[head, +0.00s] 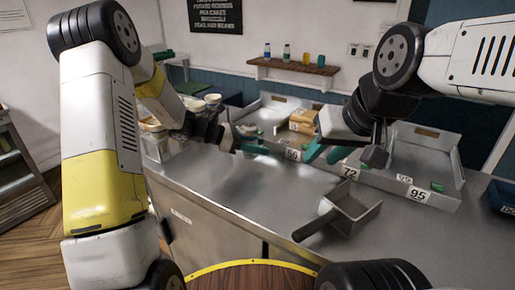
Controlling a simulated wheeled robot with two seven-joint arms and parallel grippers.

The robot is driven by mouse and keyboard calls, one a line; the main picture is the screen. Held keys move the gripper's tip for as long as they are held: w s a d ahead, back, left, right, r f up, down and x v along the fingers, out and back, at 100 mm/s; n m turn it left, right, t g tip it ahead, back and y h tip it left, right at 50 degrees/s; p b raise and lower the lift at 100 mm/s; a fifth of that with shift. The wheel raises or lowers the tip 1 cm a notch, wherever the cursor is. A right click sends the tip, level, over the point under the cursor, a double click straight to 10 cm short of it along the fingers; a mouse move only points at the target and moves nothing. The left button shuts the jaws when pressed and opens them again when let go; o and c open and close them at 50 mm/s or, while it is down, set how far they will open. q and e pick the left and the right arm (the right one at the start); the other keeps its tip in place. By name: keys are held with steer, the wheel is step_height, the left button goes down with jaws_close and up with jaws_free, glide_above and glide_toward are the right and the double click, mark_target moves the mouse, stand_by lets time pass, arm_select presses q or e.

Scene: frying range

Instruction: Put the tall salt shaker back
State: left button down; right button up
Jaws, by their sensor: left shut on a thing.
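My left gripper (243,140) is over the back left of the steel counter, in front of the trays. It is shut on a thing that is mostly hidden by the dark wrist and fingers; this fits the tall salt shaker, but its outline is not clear. My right gripper (326,154) is above the counter near the number 72 label. Its teal fingers are apart, and no thing shows between them.
The steel counter (230,185) carries a metal scoop (350,212) with a dark handle at the front. Numbered trays (418,177) line the back. Pale bowls (212,98) stand at the back left. A wooden wall shelf (292,66) holds several small bottles. The front left counter is clear.

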arm_select(q)
steer(key=shift+w+d+f, duration=0.1)
steer(key=shift+f, duration=0.8)
steer(key=shift+w+d+f, duration=0.1)
steer(key=shift+f, duration=0.75)
steer(key=shift+f, duration=0.15)
steer(key=c, duration=0.7)
jaws_free()
steer(key=shift+c, duration=0.2)
